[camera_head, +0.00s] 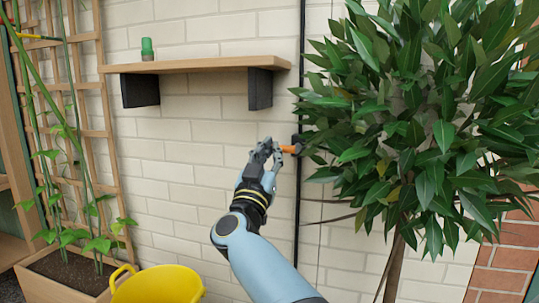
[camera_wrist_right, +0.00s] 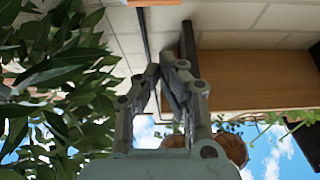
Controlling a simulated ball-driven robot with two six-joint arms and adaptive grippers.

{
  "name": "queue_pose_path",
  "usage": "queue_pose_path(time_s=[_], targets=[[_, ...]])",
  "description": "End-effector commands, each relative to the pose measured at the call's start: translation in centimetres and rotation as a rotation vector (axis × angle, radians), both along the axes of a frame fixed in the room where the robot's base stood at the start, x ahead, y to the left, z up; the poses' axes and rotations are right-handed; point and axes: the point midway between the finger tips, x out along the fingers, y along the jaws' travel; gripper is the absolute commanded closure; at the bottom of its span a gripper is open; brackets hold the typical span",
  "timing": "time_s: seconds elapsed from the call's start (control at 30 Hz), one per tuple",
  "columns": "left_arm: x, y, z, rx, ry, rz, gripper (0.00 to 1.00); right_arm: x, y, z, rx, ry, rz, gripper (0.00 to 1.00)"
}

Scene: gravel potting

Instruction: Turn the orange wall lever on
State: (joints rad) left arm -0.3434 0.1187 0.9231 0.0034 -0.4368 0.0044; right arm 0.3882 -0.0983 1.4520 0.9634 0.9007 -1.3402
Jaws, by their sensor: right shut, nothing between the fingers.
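The orange lever (camera_head: 291,149) is on a dark mount on the thin black pipe that runs down the pale brick wall, just left of the leafy tree. It looks roughly level, pointing left toward my right gripper. My right gripper (camera_head: 274,150) is shut and empty, its fingertips close to the lever's left end in the head view. I cannot tell whether they touch. In the right wrist view, the shut fingers (camera_wrist_right: 168,74) point at the wall, and I cannot make out the lever clearly there. My left gripper is not in view.
The tree (camera_head: 425,110) spreads its leaves close to the lever's right side. A wooden shelf (camera_head: 200,65) with a green bottle (camera_head: 147,48) is above left. A yellow bucket (camera_head: 160,287) and a planter with a trellis (camera_head: 70,275) stand at lower left.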

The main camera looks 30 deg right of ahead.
Motion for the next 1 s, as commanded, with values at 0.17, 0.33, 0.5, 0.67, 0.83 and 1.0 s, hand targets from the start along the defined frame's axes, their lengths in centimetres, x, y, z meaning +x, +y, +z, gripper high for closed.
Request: queue_pose_path(time_s=[0.17, 0.33, 0.5, 0.67, 0.83, 1.0], targets=[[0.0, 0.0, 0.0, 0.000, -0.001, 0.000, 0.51, 0.1, 0.0, 0.2, -0.001, -0.002, 0.000, 1.00], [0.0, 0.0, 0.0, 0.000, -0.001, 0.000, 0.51, 0.1, 0.0, 0.2, -0.002, -0.001, 0.001, 1.00], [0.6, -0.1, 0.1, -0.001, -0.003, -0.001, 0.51, 0.9, -1.0, 0.8, -0.003, -0.003, 0.000, 1.00], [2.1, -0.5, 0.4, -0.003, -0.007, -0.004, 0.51, 2.6, -3.0, 2.1, -0.005, -0.003, 0.000, 1.00], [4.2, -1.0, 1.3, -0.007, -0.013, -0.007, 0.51, 4.8, -5.6, 3.7, -0.005, -0.002, 0.000, 1.00], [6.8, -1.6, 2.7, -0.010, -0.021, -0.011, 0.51, 5.8, -6.6, 3.2, 0.000, 0.005, 0.003, 1.00]])
